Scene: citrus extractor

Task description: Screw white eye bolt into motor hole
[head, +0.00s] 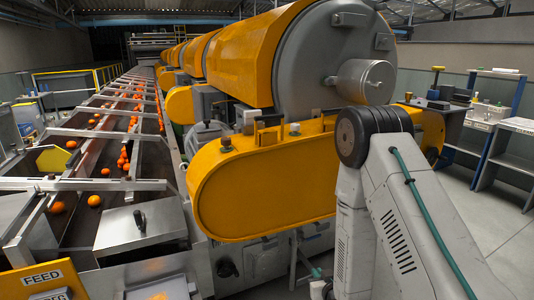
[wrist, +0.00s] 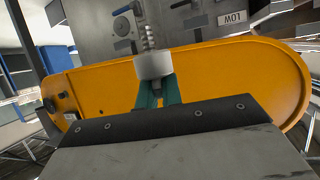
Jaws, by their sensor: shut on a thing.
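In the wrist view, my gripper (wrist: 158,92) has teal fingers closed on the white eye bolt (wrist: 153,66). The bolt shows as a white round body with a grey threaded shank (wrist: 147,38) pointing away from the fingers. Its eye is hidden or cannot be made out. The bolt is in front of a yellow guard, and its shank overlaps a grey machine wall behind. I cannot tell how far it is from either. In the head view a grey motor (head: 207,133) shows partly behind the yellow guard (head: 265,185). I cannot make out its hole. My gripper is hidden there.
A large grey drum end (head: 350,50) with a yellow cover stands behind the guard. A conveyor (head: 95,180) with oranges runs along the left, with a metal box (head: 140,232) near it. Workbenches (head: 470,120) stand at right. Open floor lies at lower right.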

